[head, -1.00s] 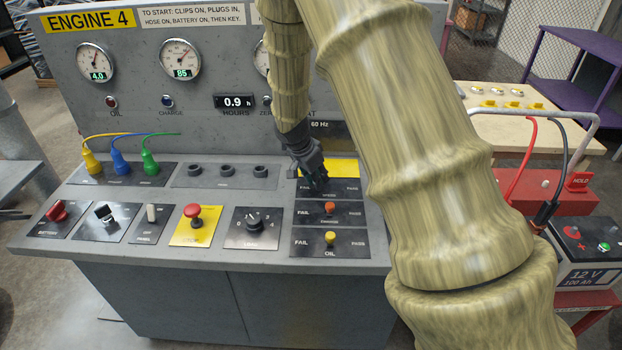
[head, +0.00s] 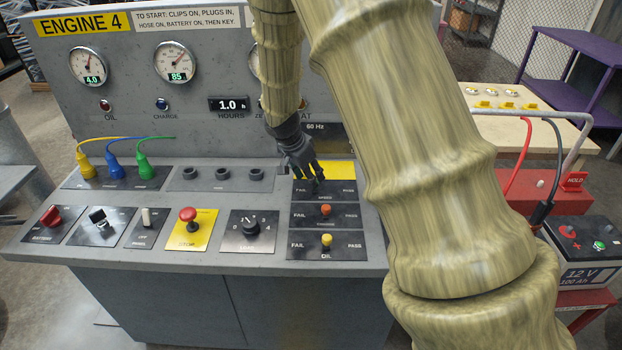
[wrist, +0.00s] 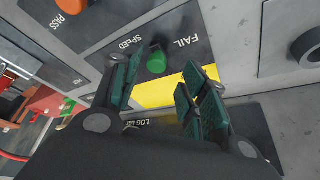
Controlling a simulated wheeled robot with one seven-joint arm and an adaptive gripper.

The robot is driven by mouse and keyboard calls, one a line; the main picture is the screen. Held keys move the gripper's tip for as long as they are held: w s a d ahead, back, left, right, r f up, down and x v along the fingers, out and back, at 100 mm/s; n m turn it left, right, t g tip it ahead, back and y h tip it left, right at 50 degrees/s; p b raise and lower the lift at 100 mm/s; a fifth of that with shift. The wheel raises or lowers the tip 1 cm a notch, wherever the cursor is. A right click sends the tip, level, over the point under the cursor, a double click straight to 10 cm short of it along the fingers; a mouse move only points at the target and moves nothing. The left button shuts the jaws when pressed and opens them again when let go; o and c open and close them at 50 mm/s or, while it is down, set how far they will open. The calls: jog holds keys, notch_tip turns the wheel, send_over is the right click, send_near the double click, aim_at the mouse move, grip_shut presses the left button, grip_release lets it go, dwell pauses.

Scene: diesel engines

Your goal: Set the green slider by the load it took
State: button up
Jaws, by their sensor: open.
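The green slider (wrist: 157,60) stands on the black SPEED panel (wrist: 155,35). In the wrist view its knob lies between the words SPEED and FAIL, nearer FAIL than the panel's hidden PASS end. My gripper (wrist: 161,78) is open, with one finger on each side of the slider in that view; I cannot tell if either touches it. In the head view my gripper (head: 312,176) hangs over the FAIL side of the SPEED panel (head: 343,186) and hides the slider. The LOAD knob (head: 250,226) sits left of the sliders; its exact setting is hard to read.
An orange slider (head: 325,209) and a yellow slider (head: 327,240) stand in the rows nearer the front edge. A red stop button (head: 188,215) and several switches are further left. The upright gauge panel (head: 130,85) rises behind. My arm covers the right side.

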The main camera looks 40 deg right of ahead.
jog(key=v, duration=0.9)
dwell(0.3)
